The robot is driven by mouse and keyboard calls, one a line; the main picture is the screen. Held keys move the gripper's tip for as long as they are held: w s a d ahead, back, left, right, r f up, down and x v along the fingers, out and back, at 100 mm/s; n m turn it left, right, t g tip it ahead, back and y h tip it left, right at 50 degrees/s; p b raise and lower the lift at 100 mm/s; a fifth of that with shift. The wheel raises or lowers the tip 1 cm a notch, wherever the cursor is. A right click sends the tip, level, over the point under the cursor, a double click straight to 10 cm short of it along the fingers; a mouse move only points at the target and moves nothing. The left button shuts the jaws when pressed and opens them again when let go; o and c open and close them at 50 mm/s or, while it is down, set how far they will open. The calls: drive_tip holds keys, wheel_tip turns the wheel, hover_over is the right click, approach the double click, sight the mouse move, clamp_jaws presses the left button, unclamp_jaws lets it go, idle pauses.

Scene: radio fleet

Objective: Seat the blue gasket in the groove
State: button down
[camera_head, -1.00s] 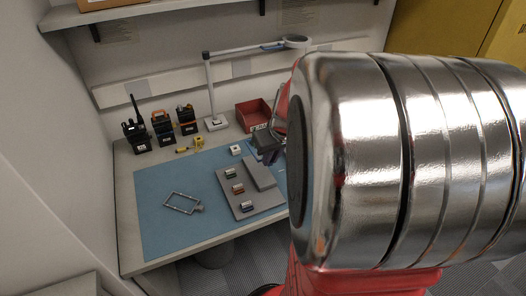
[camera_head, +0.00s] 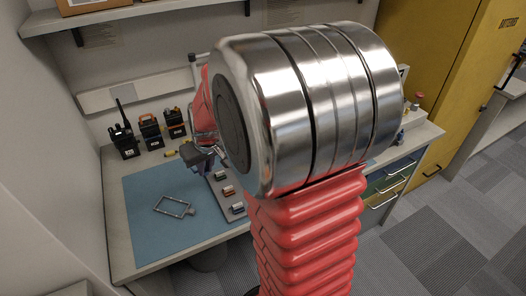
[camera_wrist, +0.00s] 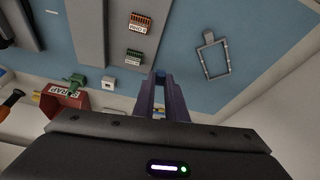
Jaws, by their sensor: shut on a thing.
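My gripper (camera_head: 200,158) hangs over the back of the workbench, near the far end of a grey tray (camera_head: 217,189).
Several radios (camera_head: 150,130) stand along the bench's back left. A red scrap bin (camera_wrist: 72,103) and a small white box (camera_wrist: 108,82) show in the wrist view. The mat (camera_head: 145,235) is clear around the frame. My arm hides the bench's middle.

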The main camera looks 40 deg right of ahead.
drive_tip(key=shift+n+y, duration=0.3)
drive_tip(key=shift+n, duration=0.5)
drive_tip(key=w+a+f, duration=0.1)
drive_tip(key=w+a, duration=0.1)
drive_tip(key=a, duration=0.2)
drive_tip(key=w+a+f, duration=0.1)
drive_tip(key=w+a, duration=0.1)
drive_tip(key=a, duration=0.3)
drive_tip(key=w+a+f, duration=0.1)
drive_tip(key=w+a, duration=0.1)
drive_tip(key=a, duration=0.2)
drive_tip(key=shift+a+f, duration=0.3)
drive_tip(key=shift+a, duration=0.1)
drive_tip(key=shift+w+a+f, duration=0.1)
drive_tip(key=shift+w+a, duration=0.1)
drive_tip(key=shift+a, duration=0.3)
drive_tip(key=shift+s, duration=0.1)
